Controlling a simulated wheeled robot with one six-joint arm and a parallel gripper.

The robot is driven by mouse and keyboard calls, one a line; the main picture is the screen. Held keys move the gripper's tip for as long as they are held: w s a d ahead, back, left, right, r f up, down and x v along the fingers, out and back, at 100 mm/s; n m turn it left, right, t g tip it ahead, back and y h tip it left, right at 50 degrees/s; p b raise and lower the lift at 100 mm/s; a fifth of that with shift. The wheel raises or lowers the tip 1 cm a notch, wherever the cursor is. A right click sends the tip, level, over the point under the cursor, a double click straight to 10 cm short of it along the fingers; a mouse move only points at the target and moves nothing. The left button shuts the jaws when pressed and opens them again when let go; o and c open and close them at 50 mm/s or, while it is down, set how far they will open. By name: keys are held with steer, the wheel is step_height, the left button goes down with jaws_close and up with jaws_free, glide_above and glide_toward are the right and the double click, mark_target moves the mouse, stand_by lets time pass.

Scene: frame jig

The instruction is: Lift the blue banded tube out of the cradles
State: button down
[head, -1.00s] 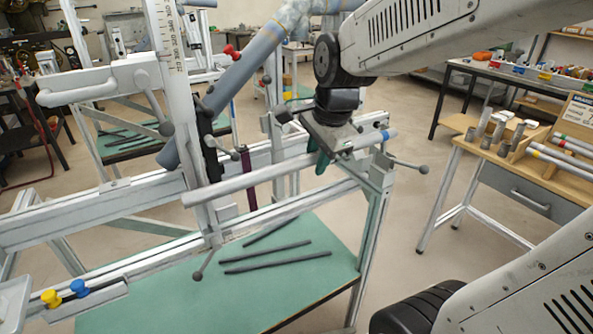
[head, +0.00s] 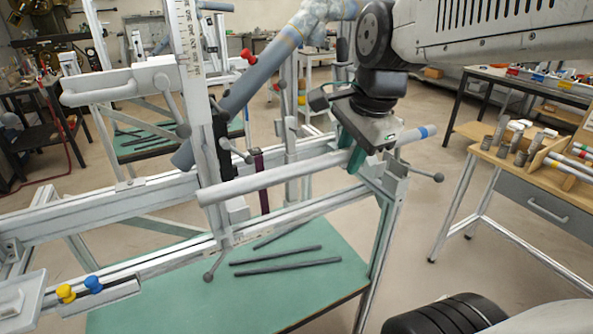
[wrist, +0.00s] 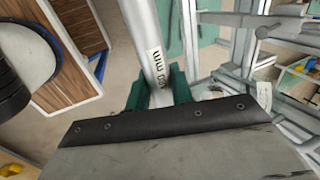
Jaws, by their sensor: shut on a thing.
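The blue banded tube (head: 275,177) is a long pale grey tube with a blue band near its right end. It slants up to the right along the front of the metal frame. My gripper (head: 366,153) is shut on it near the banded end. In the wrist view the tube (wrist: 145,35) runs between the green fingers (wrist: 160,92), with a printed label beside them. The right cradle (head: 393,170) is below the tube and partly hidden; the banded end stands above it. At the left end I cannot tell whether the tube touches its support.
A tall upright (head: 195,80) with a scale stands behind the tube's left part. A ball-ended lever (head: 438,177) sticks out at right. Dark rods lie on the green shelf (head: 330,295) below. A wooden bench (head: 500,160) stands at right, with open floor between.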

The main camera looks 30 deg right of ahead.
steer(key=shift+s+r, duration=1.2)
steer(key=shift+s, duration=0.1)
